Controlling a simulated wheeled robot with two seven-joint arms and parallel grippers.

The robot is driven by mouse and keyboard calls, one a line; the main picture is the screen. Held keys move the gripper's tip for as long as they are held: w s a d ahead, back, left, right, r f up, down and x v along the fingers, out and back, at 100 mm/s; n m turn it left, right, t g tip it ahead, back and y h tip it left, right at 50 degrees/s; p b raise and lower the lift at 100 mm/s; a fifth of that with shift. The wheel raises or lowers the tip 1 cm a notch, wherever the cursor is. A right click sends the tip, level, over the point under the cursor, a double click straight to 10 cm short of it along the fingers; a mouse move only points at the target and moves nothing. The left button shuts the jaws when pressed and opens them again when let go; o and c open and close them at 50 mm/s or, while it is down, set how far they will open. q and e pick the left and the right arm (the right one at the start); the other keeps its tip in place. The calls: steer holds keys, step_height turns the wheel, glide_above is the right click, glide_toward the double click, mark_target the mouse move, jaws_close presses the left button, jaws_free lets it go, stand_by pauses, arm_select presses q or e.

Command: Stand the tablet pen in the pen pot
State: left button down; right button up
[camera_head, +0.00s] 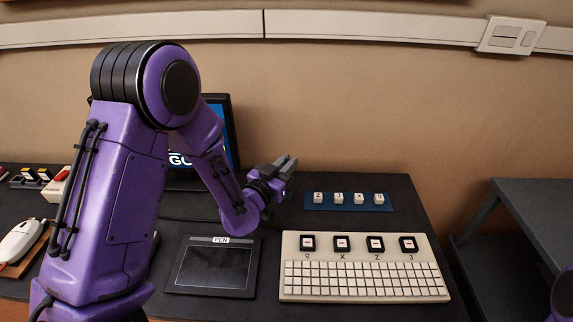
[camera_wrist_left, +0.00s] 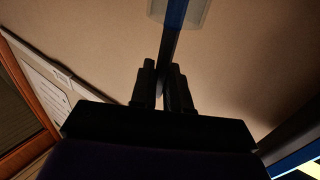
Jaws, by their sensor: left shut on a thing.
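My left gripper (camera_head: 287,164) is up over the back of the desk, left of the blue key strip. In the left wrist view its fingers (camera_wrist_left: 163,85) are closed on a thin dark stick, blue towards its far end, which looks like the tablet pen (camera_wrist_left: 172,42). A pale, see-through, round-cornered shape (camera_wrist_left: 198,12) is around or behind the pen's far end; I cannot tell if it is the pot. The pen does not show clearly in the head view, where no pot is clear either. My right gripper is not in view.
A black tablet (camera_head: 214,269) labelled PEN lies in front, beside a cream keyboard (camera_head: 364,287). A blue strip (camera_head: 349,207) with white keys lies behind it. A monitor (camera_head: 220,125) stands behind my left arm. A white mouse (camera_head: 20,240) is at far left.

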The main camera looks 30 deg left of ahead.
arm_select(q)
steer(key=shift+s, duration=0.1)
steer(key=c, duration=1.5)
jaws_free()
steer(key=shift+f, duration=0.15)
steer(key=o, duration=0.4)
steer(key=shift+r, duration=0.3)
steer(key=s+p, duration=0.4)
steer(key=s, duration=0.8)
steer(key=shift+a, duration=0.4)
